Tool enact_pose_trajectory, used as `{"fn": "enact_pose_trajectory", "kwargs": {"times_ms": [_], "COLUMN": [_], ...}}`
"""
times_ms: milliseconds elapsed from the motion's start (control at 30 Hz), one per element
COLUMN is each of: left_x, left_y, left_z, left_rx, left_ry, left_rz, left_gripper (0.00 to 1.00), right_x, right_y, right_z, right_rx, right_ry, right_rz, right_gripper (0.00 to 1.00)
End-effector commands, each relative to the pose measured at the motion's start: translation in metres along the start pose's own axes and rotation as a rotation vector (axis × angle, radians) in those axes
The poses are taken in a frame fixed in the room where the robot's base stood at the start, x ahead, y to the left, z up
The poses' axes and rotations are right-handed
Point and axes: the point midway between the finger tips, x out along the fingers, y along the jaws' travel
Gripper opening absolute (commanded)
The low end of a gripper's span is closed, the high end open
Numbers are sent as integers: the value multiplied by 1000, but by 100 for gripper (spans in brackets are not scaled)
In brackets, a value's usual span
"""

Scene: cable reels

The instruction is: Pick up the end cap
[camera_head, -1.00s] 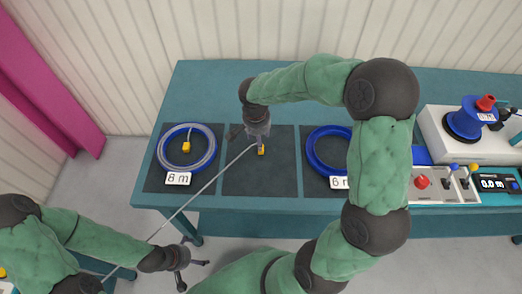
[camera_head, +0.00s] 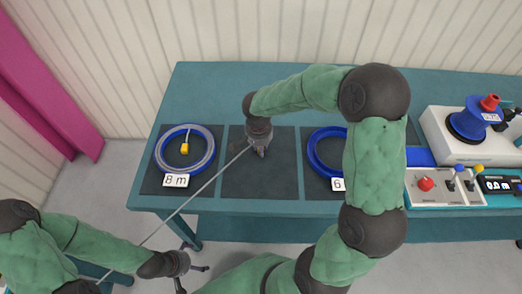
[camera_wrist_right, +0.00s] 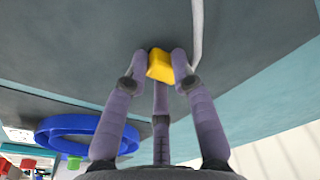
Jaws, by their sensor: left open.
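The yellow end cap (camera_wrist_right: 160,66) sits at the end of a grey cable (camera_wrist_right: 196,30) and shows between the fingers of my right gripper (camera_wrist_right: 160,70) in the right wrist view. These fingers look closed against its sides. In the head view my right gripper (camera_head: 260,152) is low over the middle dark mat (camera_head: 270,180) and largely hides the cap. I cannot tell whether the cap touches the mat. The cable (camera_head: 190,199) runs down left from there toward my left arm. My left gripper (camera_head: 194,278) is open and empty before the table.
A blue coil (camera_head: 186,130) labelled 8 m lies on the left mat, another blue coil (camera_head: 318,165) on the right mat, partly behind my right arm. A reel machine (camera_head: 470,125) and a control panel (camera_head: 425,195) stand at the right. The table's back left is clear.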

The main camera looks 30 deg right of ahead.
Motion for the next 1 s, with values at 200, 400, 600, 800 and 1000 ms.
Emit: {"fn": "enact_pose_trajectory", "kwargs": {"times_ms": [200, 400, 600, 800, 1000], "left_x": [0, -2, -11, -25, -41], "left_y": [0, 1, 4, 9, 15], "left_z": [0, 0, 0, 1, 2], "left_rx": [0, 0, 0, 0, 0], "left_ry": [0, 0, 0, 0, 0], "left_rz": [0, 0, 0, 0, 0], "left_gripper": [100, 100, 100, 100, 100], "right_x": [0, -3, -20, -56, -104], "right_y": [0, 0, 0, 6, 20], "right_z": [0, 0, -2, 9, 37], "right_rx": [0, 0, -1, -2, -2], "right_ry": [0, 0, 1, 1, 3], "right_rz": [1, 0, 0, -2, -5], "right_gripper": [1, 1, 1, 1, 1]}}
